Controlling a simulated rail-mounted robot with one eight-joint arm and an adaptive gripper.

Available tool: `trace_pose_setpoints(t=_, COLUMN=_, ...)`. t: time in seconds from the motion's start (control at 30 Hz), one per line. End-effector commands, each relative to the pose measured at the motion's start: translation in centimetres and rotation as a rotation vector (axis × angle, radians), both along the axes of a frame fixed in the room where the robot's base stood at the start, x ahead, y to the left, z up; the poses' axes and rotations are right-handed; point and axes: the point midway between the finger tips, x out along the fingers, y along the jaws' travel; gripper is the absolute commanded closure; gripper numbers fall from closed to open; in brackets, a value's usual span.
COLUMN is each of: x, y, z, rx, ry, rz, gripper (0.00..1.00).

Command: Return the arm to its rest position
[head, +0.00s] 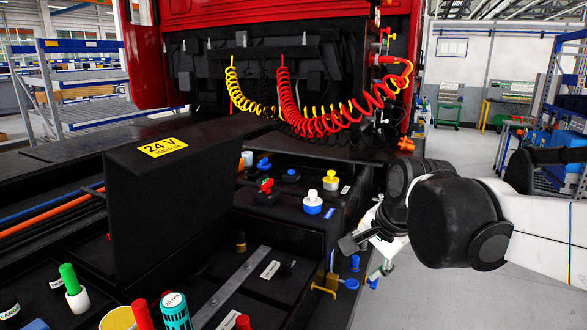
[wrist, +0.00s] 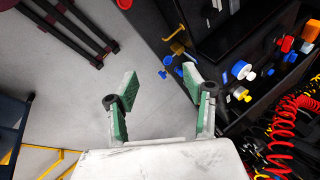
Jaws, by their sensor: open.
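My gripper shows in the wrist view (wrist: 158,85) with its two green-padded fingers spread wide and nothing between them. Grey floor and a few small blue pieces show past the fingertips. In the head view my arm reaches in from the right edge, bent. The gripper (head: 362,238) hangs beside the right side of the black truck chassis (head: 290,238), partly hidden by my arm's dark joint. I cannot tell from the head view whether it touches the chassis edge.
Red and yellow coiled hoses (head: 318,118) hang behind the chassis, below the red cab (head: 280,12). A black 24 V box (head: 165,200) stands at left. Blue-white and yellow-white caps (head: 312,203) sit on the chassis. Blue shelving (head: 85,85) is back left. Floor at lower right is clear.

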Motion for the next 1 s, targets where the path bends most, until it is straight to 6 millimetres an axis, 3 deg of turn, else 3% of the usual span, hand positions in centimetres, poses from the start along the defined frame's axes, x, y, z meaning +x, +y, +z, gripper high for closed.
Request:
trace_pose_setpoints(t=0.2, x=-5.9, y=-2.2, z=-0.7, rx=-0.178, ry=-0.088, rz=0.231, gripper=0.54)
trace_pose_setpoints(t=0.53, x=-13.2, y=-4.9, z=-3.4, rx=-0.457, ry=-0.184, rz=0.563, gripper=0.54)
trace_pose_setpoints(t=0.73, x=-15.2, y=-5.6, z=-4.6, rx=-0.557, ry=-0.207, rz=0.676, gripper=0.54)
trace_pose_setpoints(t=1.0, x=-15.5, y=-5.7, z=-4.9, rx=-0.576, ry=-0.211, rz=0.697, gripper=0.54)
